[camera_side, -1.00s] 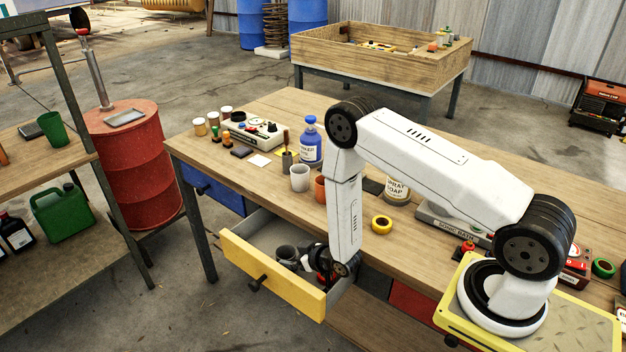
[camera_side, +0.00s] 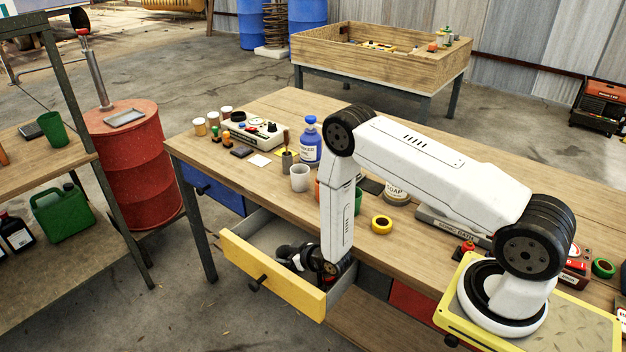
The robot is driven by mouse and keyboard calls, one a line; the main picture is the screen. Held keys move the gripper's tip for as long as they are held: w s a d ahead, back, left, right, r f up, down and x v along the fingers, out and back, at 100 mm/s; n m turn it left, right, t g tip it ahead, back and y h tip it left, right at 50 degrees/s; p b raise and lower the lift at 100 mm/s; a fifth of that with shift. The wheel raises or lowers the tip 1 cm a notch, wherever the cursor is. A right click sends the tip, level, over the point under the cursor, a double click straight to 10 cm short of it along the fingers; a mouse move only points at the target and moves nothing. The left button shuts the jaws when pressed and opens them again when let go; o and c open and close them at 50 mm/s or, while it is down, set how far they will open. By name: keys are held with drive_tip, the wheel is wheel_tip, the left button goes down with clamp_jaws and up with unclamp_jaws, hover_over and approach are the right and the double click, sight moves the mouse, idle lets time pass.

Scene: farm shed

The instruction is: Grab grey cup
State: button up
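A yellow-fronted drawer (camera_side: 268,281) stands open below the workbench. My gripper (camera_side: 288,254) is inside it, low and lying roughly sideways, pointing left. Its black fingers are over the spot where a dark grey cup showed earlier. The cup cannot be told apart from the dark fingers now, so I cannot tell whether they are around it or touching it. A pale grey-white cup (camera_side: 300,178) stands upright on the bench top above the drawer, apart from my gripper.
The drawer's walls enclose my gripper closely. The drawer's left part is clear.

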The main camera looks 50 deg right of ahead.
drive_tip(key=c, duration=0.7)
drive_tip(key=shift+r, duration=0.1)
drive_tip(key=shift+r, duration=4.9)
drive_tip(key=shift+r, duration=0.15)
